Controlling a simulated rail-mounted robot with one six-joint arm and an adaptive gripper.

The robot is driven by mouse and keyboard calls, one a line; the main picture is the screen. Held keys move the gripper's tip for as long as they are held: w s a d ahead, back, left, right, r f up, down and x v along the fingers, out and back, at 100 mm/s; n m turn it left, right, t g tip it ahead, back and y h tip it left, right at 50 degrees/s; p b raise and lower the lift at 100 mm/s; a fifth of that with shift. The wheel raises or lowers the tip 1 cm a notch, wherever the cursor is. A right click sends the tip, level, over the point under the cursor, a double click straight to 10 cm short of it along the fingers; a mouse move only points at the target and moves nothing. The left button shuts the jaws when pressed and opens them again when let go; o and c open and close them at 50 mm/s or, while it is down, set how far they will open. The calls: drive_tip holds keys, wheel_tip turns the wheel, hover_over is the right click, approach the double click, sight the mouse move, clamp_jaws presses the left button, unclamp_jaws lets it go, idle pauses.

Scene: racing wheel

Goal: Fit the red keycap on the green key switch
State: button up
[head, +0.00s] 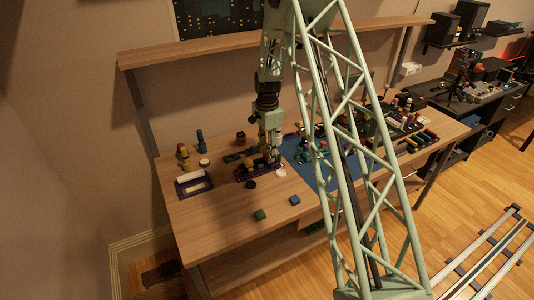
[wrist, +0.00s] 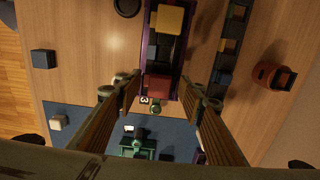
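A red block that looks like the red keycap (wrist: 158,87) sits at the near end of a purple-edged tray (wrist: 148,50) in the wrist view. My gripper (wrist: 160,92) is open, with one finger on each side of the red keycap and visible gaps. In the head view my gripper (head: 272,157) points down over the tray area. A small green piece (wrist: 156,107) lies just below the red keycap beside a tag marked 3. A larger green part (wrist: 138,145) with a white top lies on the blue mat. I cannot tell which green piece is the key switch.
A yellow block (wrist: 167,18) sits in the same tray. A dark rack (wrist: 229,45) and a red-brown cup-like piece (wrist: 273,76) are to the right. A blue block (wrist: 43,58) lies left.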

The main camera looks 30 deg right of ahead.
sight(267, 155)
drive_tip(key=shift+r, duration=0.1)
wheel_tip(267, 155, up, 12)
idle(0.8)
idle(0.4)
idle(0.5)
